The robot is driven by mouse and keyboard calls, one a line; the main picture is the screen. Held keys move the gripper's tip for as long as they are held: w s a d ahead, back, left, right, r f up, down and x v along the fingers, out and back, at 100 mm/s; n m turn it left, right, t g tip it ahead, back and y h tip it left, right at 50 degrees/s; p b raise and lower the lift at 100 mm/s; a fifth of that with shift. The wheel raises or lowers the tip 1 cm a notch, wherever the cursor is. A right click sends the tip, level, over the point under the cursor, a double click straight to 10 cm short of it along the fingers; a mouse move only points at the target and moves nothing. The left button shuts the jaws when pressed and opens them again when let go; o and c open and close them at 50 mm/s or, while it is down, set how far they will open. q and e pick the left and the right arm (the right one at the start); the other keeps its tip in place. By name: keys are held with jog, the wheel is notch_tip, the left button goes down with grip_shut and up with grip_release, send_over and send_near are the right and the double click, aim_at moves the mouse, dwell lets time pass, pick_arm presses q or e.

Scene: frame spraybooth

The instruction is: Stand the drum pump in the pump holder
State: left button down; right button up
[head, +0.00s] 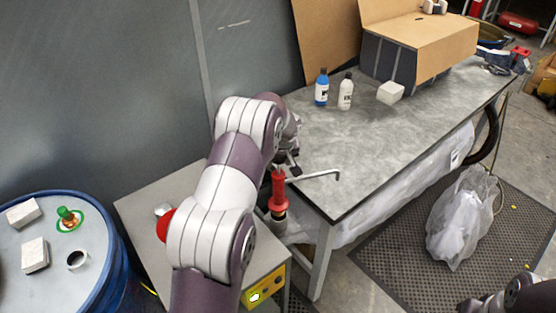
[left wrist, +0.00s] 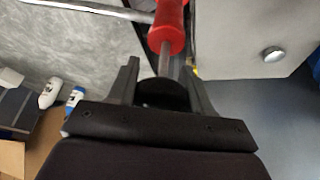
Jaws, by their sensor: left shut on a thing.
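The drum pump (head: 279,190) has a red body and a bent metal spout pointing right in the head view. My left gripper (head: 280,171) is shut on it near its top. In the left wrist view the red pump body (left wrist: 167,30) and a thin metal rod show by the fingers. In the head view, below the red body, a dark-rimmed cylinder (head: 279,224) at the cabinet's right side looks like the pump holder. I cannot tell whether the pump's lower end is inside it. Only a bit of my right arm shows at the lower right, its jaws unclear.
A blue drum (head: 110,255) with blocks, a green-ringed fitting and an open hole stands left. My left arm hides much of the grey cabinet (head: 140,205). The workbench (head: 350,150) holds two bottles, a white block and a cardboard box. A plastic bag (head: 462,220) lies on the floor mat.

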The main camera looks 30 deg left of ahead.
aim_at(278, 173)
pick_arm(q)
jog(key=shift+r+b, duration=0.2)
jog(key=shift+b, duration=0.25)
dwell(0.9)
jog(key=shift+f+b, duration=2.5)
jog(key=shift+f, duration=0.35)
dwell(1.4)
jog(key=c, duration=0.6)
grip_release()
jog(key=shift+o, duration=1)
jog(key=shift+s, duration=0.1)
jog(key=shift+s+d+f, duration=0.1)
jog(key=shift+f, duration=0.15)
jog(key=shift+r, duration=0.35)
jog(key=b+v, duration=0.3)
jog(key=v, duration=0.9)
